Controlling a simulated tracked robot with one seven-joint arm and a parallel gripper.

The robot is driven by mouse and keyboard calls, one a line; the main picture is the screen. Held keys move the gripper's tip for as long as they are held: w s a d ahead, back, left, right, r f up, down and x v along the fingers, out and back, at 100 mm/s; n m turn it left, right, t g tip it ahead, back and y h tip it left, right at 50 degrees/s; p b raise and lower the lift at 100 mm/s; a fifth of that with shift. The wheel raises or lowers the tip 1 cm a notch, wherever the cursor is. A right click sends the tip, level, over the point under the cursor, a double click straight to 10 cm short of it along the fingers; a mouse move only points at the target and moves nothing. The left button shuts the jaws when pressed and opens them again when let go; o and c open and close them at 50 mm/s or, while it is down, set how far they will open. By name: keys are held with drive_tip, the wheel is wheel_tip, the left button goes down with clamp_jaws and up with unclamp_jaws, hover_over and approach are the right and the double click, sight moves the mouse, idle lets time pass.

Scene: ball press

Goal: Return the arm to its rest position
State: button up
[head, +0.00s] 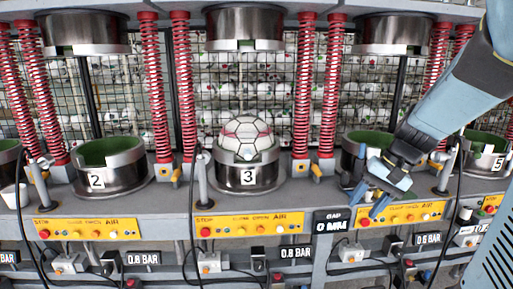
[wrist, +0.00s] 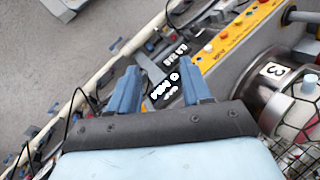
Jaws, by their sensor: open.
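My gripper (head: 371,202) is at the right in the head view, in front of the press bench and over the yellow panel right of the GAP display. Its two blue fingers are apart with nothing between them. In the wrist view my gripper (wrist: 158,88) also shows open and empty, with the bench front and floor beyond it. My blue-grey arm reaches in from the upper right of the head view and partly hides the cup beside press 5.
A white ball (head: 246,135) sits in the cup of press 3 (head: 248,177). Press 2 (head: 108,168) has an open, green-lined cup. Red springs (head: 157,90) stand between the stations. Yellow button panels (head: 250,225) and the GAP display (head: 334,221) line the bench front. Cables hang below.

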drive_tip(key=s+a+r+n+t+h, duration=0.3)
drive_tip(key=s+r, duration=0.5)
drive_tip(key=s, duration=0.3)
drive_tip(key=shift+r+n+t+h, duration=0.15)
drive_tip(key=shift+n+t+h, duration=0.45)
drive_tip(key=shift+t+h, duration=0.15)
